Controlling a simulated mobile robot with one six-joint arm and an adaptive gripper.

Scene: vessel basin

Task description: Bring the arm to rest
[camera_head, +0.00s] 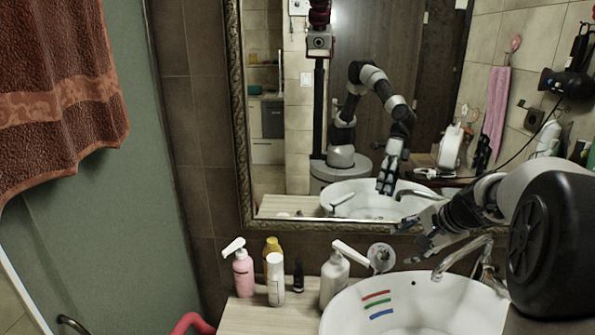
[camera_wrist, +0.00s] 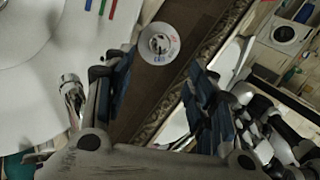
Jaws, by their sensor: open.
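My gripper (camera_head: 428,238) is in the air above the back rim of the white vessel basin (camera_head: 345,312), in front of the mirror's lower edge. My arm reaches in from the right side of the head view. In the wrist view my gripper (camera_wrist: 160,95) has its two blue-padded fingers wide apart, with nothing between them that it holds. A round white disc-like thing (camera_wrist: 159,43) shows beyond the fingers; it also shows on the wall in the head view (camera_head: 381,257).
A chrome faucet (camera_head: 465,256) arches close to my gripper. Pump bottles, pink (camera_head: 243,274) and white (camera_head: 334,280), and other bottles stand left of the basin. Red, green and blue strips (camera_head: 377,304) lie in the basin. The framed mirror (camera_head: 300,205) is behind. A towel (camera_head: 60,95) hangs left.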

